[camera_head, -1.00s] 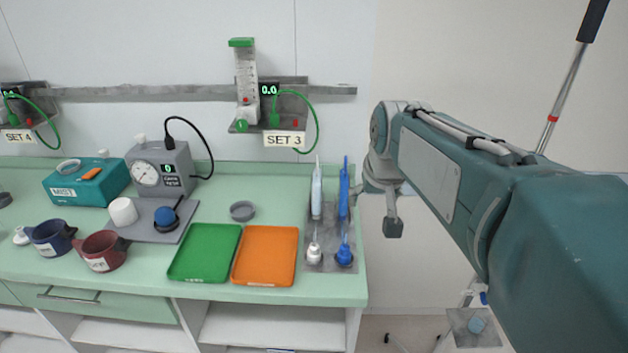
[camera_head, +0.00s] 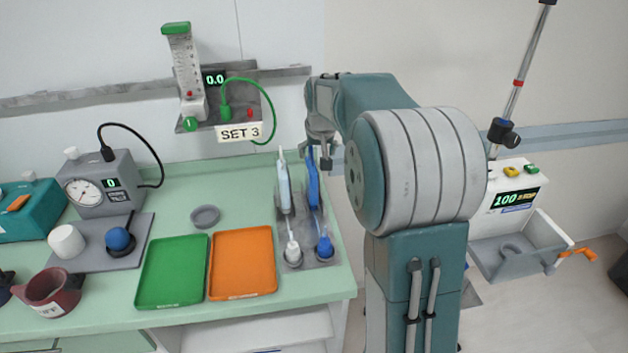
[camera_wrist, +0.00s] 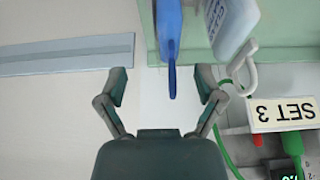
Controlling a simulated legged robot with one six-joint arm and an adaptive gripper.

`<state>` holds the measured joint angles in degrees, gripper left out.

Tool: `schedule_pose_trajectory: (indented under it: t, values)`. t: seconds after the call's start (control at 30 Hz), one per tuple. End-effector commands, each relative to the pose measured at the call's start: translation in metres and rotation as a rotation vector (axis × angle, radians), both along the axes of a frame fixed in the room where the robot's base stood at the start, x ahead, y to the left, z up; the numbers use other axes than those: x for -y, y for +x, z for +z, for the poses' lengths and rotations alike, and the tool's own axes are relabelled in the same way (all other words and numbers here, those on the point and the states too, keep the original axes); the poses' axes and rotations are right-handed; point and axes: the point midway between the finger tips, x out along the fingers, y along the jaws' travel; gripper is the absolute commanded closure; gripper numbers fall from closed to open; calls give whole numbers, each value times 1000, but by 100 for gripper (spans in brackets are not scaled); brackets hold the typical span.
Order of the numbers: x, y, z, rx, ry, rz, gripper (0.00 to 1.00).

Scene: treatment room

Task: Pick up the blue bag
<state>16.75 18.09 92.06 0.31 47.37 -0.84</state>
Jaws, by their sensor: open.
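The blue bag (camera_head: 313,183) is a slim upright blue piece in the right half of a grey holder (camera_head: 318,262) at the counter's right end. In the wrist view the blue bag (camera_wrist: 170,30) reaches in from the top, its narrow tip lying between the finger lines. My gripper (camera_wrist: 162,84) is open, with nothing gripped between its two dark fingers. In the head view my gripper (camera_head: 323,150) is small and partly hidden by my arm, close above the blue bag's top. I cannot tell the exact gap.
A white bag (camera_head: 284,185) stands just left of the blue one and also shows in the wrist view (camera_wrist: 222,28). Green (camera_head: 172,270) and orange (camera_head: 242,262) trays lie to the left. The SET 3 flowmeter (camera_head: 190,85) hangs on the wall nearby. A white machine (camera_head: 510,205) stands at right.

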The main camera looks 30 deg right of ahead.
Motion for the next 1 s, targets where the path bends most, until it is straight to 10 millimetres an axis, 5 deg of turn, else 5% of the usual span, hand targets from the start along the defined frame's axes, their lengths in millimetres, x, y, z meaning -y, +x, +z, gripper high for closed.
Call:
schedule_pose_trajectory:
  t: [0.33, 0.63, 0.67, 0.83, 1.0]
  values:
    - [6, 23, -40, -2, 1, 0, 14]
    - [7, 25, -46, 1, 1, 0, 14]
    - [7, 25, -46, 0, 1, 0, 23]
    - [6, 25, -46, -1, 0, 1, 99]
    - [6, 26, -46, 0, 1, 0, 100]
